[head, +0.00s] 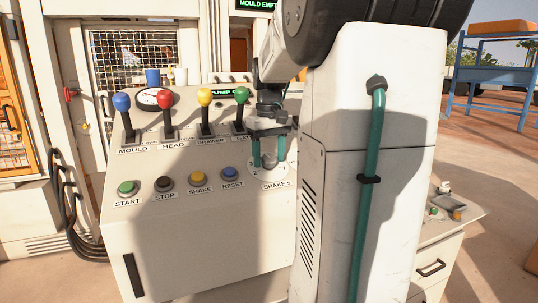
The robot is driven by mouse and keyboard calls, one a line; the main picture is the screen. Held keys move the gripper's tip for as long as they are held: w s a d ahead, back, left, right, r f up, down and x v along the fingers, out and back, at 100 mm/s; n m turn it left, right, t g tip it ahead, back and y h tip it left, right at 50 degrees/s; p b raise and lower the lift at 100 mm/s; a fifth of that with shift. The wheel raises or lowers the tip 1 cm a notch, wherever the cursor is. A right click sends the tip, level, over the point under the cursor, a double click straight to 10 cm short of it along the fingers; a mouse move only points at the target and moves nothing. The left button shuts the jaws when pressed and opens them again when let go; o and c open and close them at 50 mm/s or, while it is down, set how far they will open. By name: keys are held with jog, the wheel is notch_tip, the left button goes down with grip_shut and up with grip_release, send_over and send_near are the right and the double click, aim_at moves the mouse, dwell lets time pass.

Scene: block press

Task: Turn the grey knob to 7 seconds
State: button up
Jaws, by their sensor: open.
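The grey knob (269,161) sits on a round white dial (277,171) at the right of the sloped panel, above a "SHAKE s" label. My gripper (269,162) is over the dial, pointing down. Its two teal fingers are apart, one on each side of the knob. I cannot tell whether they touch it. Most dial numbers and the knob's pointer are hidden or too small to read.
Levers with blue (121,102), red (165,100), yellow (204,97) and green (241,95) balls stand just left of my gripper. START (127,187), STOP (164,184), SHAKE (197,179) and RESET (230,173) buttons line the panel's front. My own column and arm cover the right side.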

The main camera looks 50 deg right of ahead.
jog(key=c, duration=1)
